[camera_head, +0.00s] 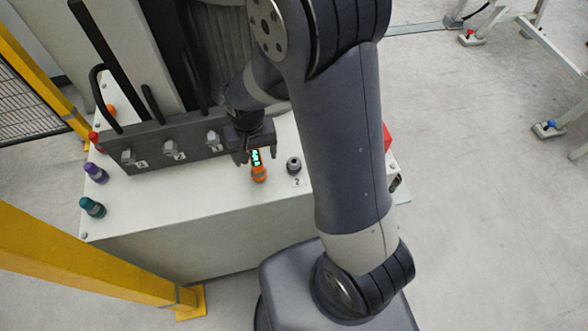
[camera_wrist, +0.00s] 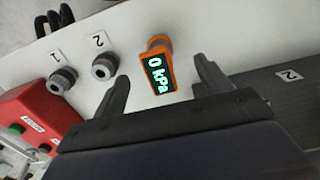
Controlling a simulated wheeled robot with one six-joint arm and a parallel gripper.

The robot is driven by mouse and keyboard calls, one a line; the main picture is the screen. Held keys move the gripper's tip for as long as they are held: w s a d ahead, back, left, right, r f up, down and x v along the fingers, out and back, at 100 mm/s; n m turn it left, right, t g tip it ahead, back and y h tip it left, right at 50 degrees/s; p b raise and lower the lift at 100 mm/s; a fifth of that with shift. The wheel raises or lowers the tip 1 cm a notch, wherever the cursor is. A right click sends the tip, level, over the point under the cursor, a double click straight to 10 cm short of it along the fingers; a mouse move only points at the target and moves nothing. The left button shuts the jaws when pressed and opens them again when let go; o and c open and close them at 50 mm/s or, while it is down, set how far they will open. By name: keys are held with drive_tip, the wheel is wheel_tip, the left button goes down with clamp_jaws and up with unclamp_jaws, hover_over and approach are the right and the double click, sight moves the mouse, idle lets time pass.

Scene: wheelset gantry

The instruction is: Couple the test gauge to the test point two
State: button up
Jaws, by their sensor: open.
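The test gauge (camera_head: 259,172) is orange with a dark display in green digits. In the wrist view the gauge (camera_wrist: 158,72) reads 0 kPa. My gripper (camera_head: 255,157) is open above the white bench top. In the wrist view the gauge shows between the two spread fingers of my gripper (camera_wrist: 161,69), with a gap on each side. Test point two (camera_head: 294,165) is a grey round fitting beside the label 2, just right of the gauge. It also shows in the wrist view (camera_wrist: 104,66), left of the gauge, with nothing on it.
Test point one (camera_wrist: 63,80) stands next to test point two. A red box (camera_wrist: 38,118) lies near it. A dark block (camera_head: 175,146) with numbered fittings runs along the bench. Purple (camera_head: 96,173) and teal (camera_head: 92,207) fittings stand left. A yellow post (camera_head: 90,260) stands in front.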

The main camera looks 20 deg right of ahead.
sight(255, 157)
drive_tip(key=shift+f+b, duration=1.15)
drive_tip(key=shift+f, duration=0.75)
drive_tip(key=shift+c, duration=0.4)
clamp_jaws()
drive_tip(key=shift+r, duration=0.2)
drive_tip(key=shift+r+p, duration=2.15)
drive_tip(key=shift+r, duration=0.75)
drive_tip(key=shift+a, duration=0.1)
